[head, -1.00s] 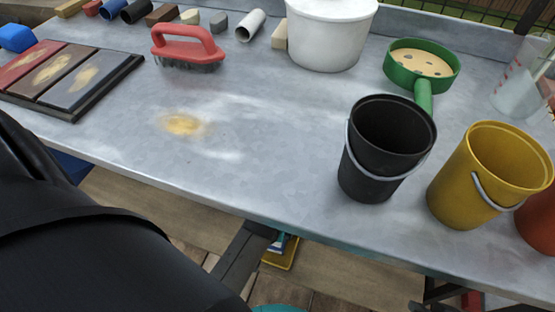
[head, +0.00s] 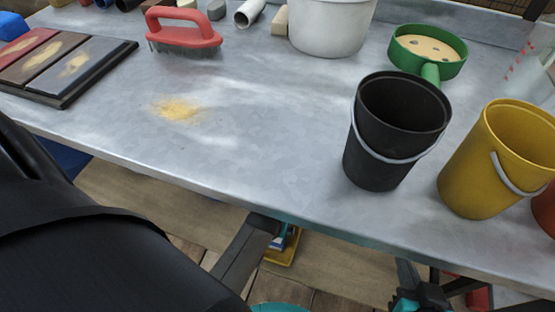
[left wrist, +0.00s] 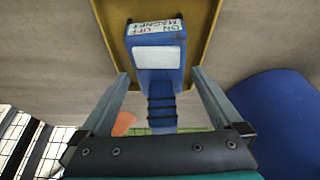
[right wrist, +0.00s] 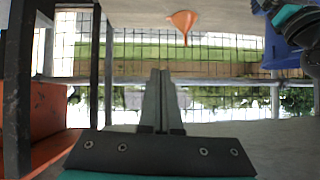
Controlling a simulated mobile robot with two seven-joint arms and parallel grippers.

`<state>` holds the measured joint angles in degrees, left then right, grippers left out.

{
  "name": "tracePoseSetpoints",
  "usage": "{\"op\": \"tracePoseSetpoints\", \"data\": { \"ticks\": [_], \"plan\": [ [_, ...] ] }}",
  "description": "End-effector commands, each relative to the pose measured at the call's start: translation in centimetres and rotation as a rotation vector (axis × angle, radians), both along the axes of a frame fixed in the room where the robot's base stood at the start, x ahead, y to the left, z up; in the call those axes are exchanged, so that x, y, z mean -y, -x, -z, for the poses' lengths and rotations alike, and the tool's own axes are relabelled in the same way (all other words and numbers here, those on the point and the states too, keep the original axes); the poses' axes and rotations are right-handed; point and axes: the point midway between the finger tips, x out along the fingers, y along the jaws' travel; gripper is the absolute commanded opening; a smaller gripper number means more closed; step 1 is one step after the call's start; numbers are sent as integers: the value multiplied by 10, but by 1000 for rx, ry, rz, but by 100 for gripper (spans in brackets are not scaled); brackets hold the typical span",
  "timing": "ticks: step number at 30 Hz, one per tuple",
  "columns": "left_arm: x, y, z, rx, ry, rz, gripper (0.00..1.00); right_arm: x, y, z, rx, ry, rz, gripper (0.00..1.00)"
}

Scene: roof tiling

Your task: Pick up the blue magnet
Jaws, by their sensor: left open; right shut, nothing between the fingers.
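The blue magnet (left wrist: 158,60) has a white label, ON/OFF MAGNET lettering and a dark-ringed blue handle. It lies against a yellow tray (left wrist: 207,15) in the left wrist view. In the head view, a small blue part of it (head: 283,238) shows below the table edge, over the yellow tray (head: 284,257). My left gripper (left wrist: 160,76) is open, with one finger on each side of the magnet; gaps show between the fingers and the handle. My right gripper (right wrist: 160,72) is shut and empty, away from the magnet.
The grey worktop (head: 250,130) overhangs the magnet's area. A black bucket (head: 395,130) and a yellow bucket (head: 497,160) stand near its front edge. A red-handled brush (head: 183,30) and yellow dust (head: 180,109) are at left. An orange funnel (right wrist: 183,24) shows in the right wrist view.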

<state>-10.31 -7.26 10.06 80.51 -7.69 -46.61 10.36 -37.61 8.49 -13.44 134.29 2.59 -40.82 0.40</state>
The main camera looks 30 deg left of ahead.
Motion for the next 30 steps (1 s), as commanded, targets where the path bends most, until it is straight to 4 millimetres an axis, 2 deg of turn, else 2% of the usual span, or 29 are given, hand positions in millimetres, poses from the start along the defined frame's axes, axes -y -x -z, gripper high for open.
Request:
{"op": "tracePoseSetpoints", "data": {
  "ticks": [18,30],
  "plan": [
    [-2,-8,23,0,0,0,100,-33,-3,-14,302,-181,-14,0],
    [-2,-10,27,0,0,0,100,-38,0,-24,391,-236,-9,0]
  ]
}}
